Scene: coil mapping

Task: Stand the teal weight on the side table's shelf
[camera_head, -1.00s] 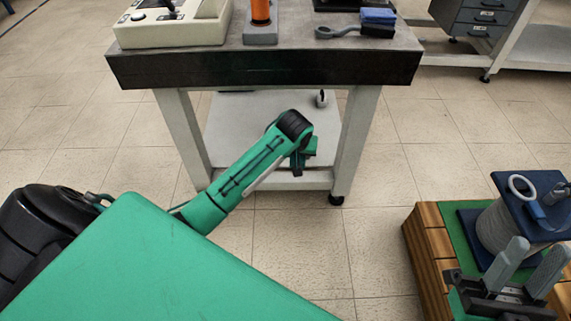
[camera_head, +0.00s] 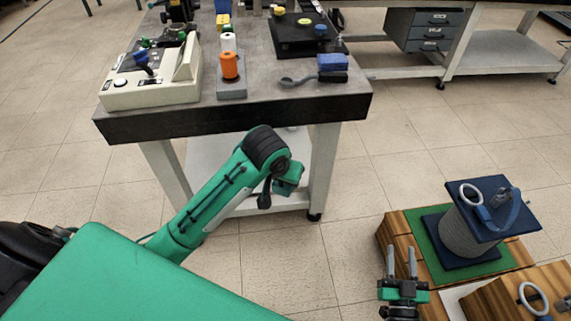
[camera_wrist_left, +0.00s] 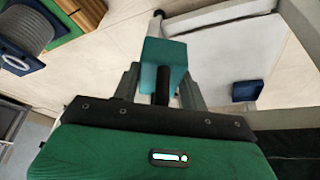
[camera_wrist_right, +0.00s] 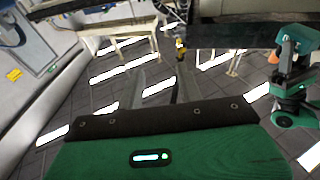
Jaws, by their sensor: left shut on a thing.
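Whether the weight touches the shelf is not shown. My right gripper (camera_head: 401,262) is open and empty beside the wooden stand.
The tabletop carries a cream control box (camera_head: 150,85), an orange spool (camera_head: 229,66) and a blue block (camera_head: 332,62). A wooden stand (camera_head: 395,235) with a wire coil (camera_head: 465,235) is at right. A dark blue box (camera_wrist_left: 247,91) shows in the left wrist view. Floor between table and stand is clear.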

